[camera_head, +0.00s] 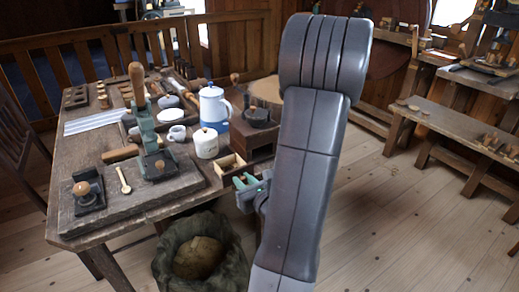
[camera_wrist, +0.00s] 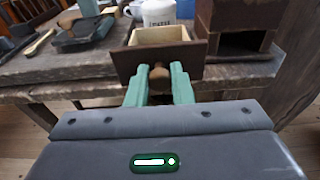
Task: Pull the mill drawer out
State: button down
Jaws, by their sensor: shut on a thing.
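The mill (camera_head: 257,122) is a dark brown wooden box with a dark top piece, at the right end of the table. In the wrist view the mill (camera_wrist: 215,22) has a dark, empty opening in its front. The small open-topped drawer (camera_head: 231,165) is out of that opening, to its left in the wrist view. There the drawer (camera_wrist: 188,50) shows a dark front, pale walls and a brown inside. My gripper (camera_head: 247,184) has green fingers. In the wrist view my gripper (camera_wrist: 159,82) is shut on the drawer's round wooden knob (camera_wrist: 159,73).
A white canister (camera_head: 206,144) and a blue-and-white pot (camera_head: 213,106) stand left of the mill. A board (camera_head: 135,205) carries a green press and a tamper-like tool. A sack (camera_head: 205,255) sits on the floor below the table edge.

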aim_at(226, 163)
jog(key=shift+r+b+x, duration=0.1)
jog(key=shift+b+x, duration=0.2)
jog(key=shift+x, duration=1.75)
jog(key=shift+r+b+x, duration=0.15)
jog(key=shift+b+x, duration=0.1)
jog(key=shift+x, duration=1.75)
jog(key=shift+f, duration=0.1)
notch_tip(226, 163, down, 4)
jog(key=b, duration=0.4)
jog(key=shift+r, duration=0.25)
jog(key=c, duration=1.2)
grip_release()
jog(key=p+v, duration=0.1)
jog(key=v, duration=1.2)
jog(key=shift+s+d, duration=0.2)
jog(key=shift+s, duration=0.1)
